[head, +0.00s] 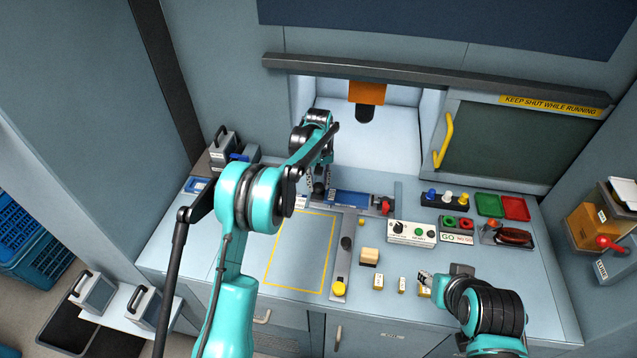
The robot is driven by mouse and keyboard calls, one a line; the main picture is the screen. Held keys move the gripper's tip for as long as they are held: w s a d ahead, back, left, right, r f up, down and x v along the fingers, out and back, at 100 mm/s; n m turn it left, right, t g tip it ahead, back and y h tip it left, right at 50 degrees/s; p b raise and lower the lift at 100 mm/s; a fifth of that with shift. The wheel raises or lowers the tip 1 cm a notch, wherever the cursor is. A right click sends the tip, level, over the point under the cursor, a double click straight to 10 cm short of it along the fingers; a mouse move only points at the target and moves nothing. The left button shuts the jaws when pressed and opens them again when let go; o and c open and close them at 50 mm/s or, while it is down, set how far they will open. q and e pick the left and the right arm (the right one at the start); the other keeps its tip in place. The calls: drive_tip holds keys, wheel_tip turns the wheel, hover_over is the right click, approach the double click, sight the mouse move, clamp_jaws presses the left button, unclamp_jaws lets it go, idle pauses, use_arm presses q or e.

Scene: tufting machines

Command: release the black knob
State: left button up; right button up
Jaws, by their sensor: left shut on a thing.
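The black knob (319,188) is at the left end of the blue slide fixture (352,198) on the bench. My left gripper (318,181) reaches down from above and is shut on the black knob. Its fingers and my arm hide part of the knob. My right gripper (425,277) is low at the bench's front, by small yellow-labelled blocks; it is too small to tell whether it is open or shut.
A white control box (411,233) and a red knob (386,206) are right of the fixture. Green and red trays (515,208) lie farther right. A yellow-outlined area (300,262) in front is clear. A yellow-handled door (495,145) stands behind.

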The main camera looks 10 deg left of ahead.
use_arm(q)
drive_tip(key=o, duration=1.2)
drive_tip(key=shift+c, duration=0.2)
drive_tip(key=shift+r, duration=0.1)
wheel_tip(320, 180, up, 12)
